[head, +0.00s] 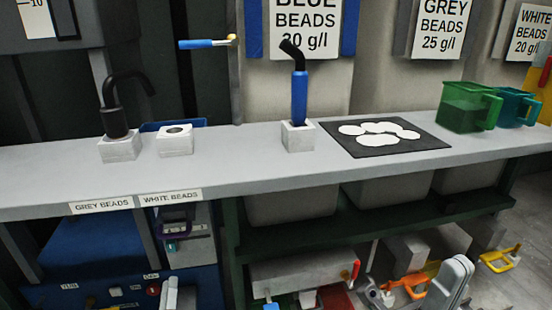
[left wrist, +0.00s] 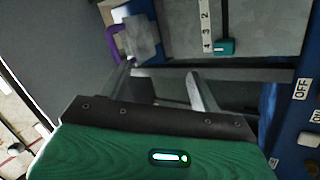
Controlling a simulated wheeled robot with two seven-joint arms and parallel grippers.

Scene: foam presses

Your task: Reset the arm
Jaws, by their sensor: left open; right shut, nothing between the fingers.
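My left gripper (head: 171,294) shows only as a pale grey piece at the bottom edge of the head view, in front of the blue lower cabinet. In the left wrist view its two grey fingers (left wrist: 162,76) stand apart with nothing between them. My right gripper (head: 455,277) is a pale grey shape at the lower right of the head view, below the bench. It is shut and empty, in front of the lower shelf. Most of both arms is out of view.
The grey bench (head: 240,160) runs across above both grippers. On it are a black nozzle (head: 115,122), a blue-handled nozzle (head: 299,95), a black mat (head: 423,147) and a green jug (head: 463,108). A red-handled block (head: 300,272) and yellow handle (head: 499,260) are below.

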